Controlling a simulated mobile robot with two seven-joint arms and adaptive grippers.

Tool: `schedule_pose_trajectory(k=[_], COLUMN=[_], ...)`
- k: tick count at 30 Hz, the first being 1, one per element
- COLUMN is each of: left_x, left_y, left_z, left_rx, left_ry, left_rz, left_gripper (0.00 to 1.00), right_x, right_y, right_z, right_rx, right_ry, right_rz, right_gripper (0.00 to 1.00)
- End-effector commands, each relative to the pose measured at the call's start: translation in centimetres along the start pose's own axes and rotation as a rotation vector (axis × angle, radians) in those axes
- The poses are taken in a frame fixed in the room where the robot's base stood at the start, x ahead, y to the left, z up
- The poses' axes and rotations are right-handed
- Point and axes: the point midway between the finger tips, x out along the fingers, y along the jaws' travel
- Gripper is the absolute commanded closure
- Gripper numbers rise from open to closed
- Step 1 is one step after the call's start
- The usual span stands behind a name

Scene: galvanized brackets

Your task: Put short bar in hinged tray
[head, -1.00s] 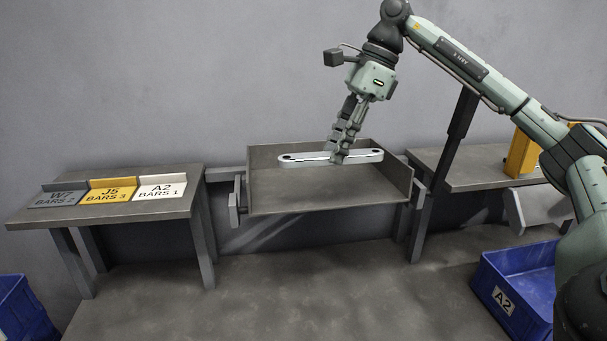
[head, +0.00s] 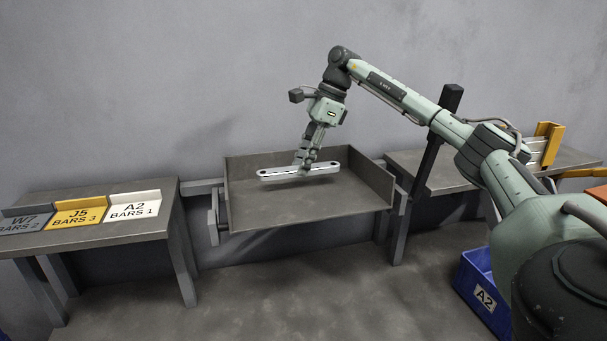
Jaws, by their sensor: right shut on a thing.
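The short bar (head: 322,170) is a pale metal bar with rounded ends and a dark hole near its left end. My right gripper (head: 304,172) is shut on it near its middle, reaching down from above. The bar is over the hinged tray (head: 250,217), a grey open tray with raised walls at the back and right. A shadow lies on the tray floor under the bar, so it appears to be held just above the floor. My left gripper is not in view.
A dark post (head: 436,145) and a bench (head: 420,172) with a yellow bracket (head: 551,143) stand right of the tray. A blue bin (head: 479,292) marked A2 is on the floor at lower right.

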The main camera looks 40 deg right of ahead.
Motion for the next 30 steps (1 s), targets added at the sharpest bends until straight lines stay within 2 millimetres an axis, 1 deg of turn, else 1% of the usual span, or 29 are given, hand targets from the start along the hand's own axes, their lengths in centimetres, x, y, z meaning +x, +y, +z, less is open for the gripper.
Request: schedule_pose_trajectory(k=[6,8,13,17,18,22,30], left_x=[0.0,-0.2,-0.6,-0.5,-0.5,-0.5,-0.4], left_y=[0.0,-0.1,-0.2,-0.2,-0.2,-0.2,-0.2], left_z=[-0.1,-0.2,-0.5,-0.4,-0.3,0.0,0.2], left_rx=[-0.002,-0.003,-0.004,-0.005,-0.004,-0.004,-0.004], left_ry=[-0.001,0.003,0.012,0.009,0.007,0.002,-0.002], left_rz=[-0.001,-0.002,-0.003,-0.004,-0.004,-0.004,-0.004], left_gripper=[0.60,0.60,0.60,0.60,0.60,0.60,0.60], right_x=[2.8,3.3,3.5,3.6,3.6,3.6,3.5], right_y=[0.1,0.1,0.1,0.1,0.1,0.1,0.1], right_z=[-1.3,-1.5,-1.5,-1.5,-1.6,-1.5,-1.5], right_rx=[0.001,0.000,0.000,0.000,0.001,0.001,0.001], right_ry=[0.003,0.002,0.000,0.000,0.001,0.001,0.001], right_rz=[0.003,0.002,0.000,0.000,0.001,0.001,0.001], right_gripper=[1.00,1.00,1.00,1.00,0.69,0.53,0.52])
